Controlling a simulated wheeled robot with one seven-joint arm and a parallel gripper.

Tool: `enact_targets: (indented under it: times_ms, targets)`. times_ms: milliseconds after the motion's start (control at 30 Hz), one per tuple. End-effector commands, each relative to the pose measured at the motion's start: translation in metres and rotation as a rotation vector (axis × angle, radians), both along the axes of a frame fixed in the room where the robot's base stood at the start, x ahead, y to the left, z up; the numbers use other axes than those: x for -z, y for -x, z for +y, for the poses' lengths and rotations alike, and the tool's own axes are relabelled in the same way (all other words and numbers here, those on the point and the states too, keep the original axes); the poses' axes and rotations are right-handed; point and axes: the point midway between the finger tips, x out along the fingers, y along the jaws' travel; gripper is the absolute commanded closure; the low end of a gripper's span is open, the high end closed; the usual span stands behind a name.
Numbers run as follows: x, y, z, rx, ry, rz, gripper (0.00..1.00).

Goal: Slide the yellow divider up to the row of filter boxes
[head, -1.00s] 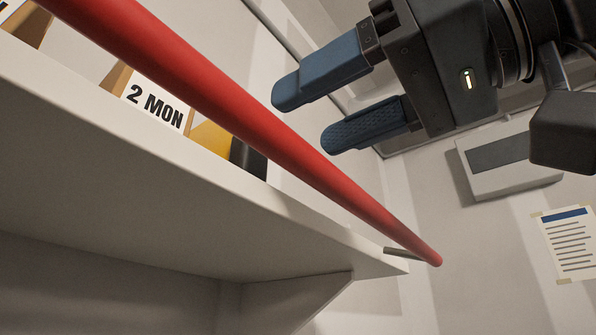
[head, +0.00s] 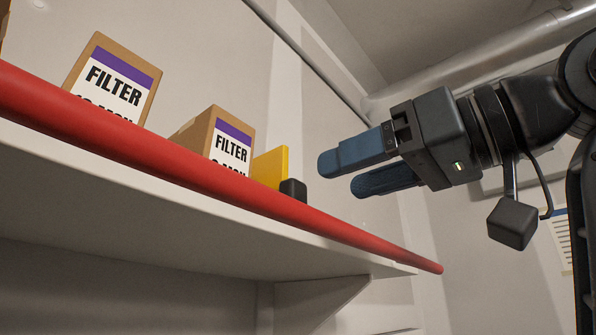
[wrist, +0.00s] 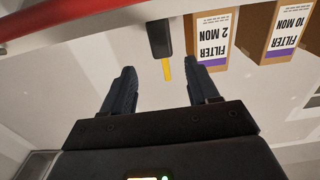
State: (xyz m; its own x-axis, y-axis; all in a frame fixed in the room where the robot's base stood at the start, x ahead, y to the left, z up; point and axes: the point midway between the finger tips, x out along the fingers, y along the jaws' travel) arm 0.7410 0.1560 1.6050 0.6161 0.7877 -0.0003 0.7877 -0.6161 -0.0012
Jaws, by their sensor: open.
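The yellow divider (head: 270,167) stands upright on the shelf, just right of the nearest filter box (head: 220,140). A black block (head: 293,189) is at its front right. In the wrist view the divider (wrist: 166,68) shows as a thin yellow strip behind the black block (wrist: 159,38), with a small gap to the "2 MON" box (wrist: 209,40). My gripper (head: 341,175) is open and empty, in the air to the right of the divider, apart from it. In the wrist view the divider lies between the two blue fingers. The divider's lower part is hidden by the rail in the head view.
A red rail (head: 180,163) runs along the front edge of the white shelf (head: 150,190) and hides the box bottoms. Another filter box (head: 112,80) stands further left. The space right of the black block looks free.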

Motion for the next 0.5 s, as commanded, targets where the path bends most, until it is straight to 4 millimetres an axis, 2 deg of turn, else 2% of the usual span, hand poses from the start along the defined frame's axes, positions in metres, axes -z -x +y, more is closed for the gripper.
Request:
enact_targets:
  times_ms: [300,500]
  targets:
    - [-0.001,-0.029,0.039,-0.003,0.001,0.002,0.4]
    - [-0.001,-0.038,0.051,-0.002,0.001,-0.001,0.4]
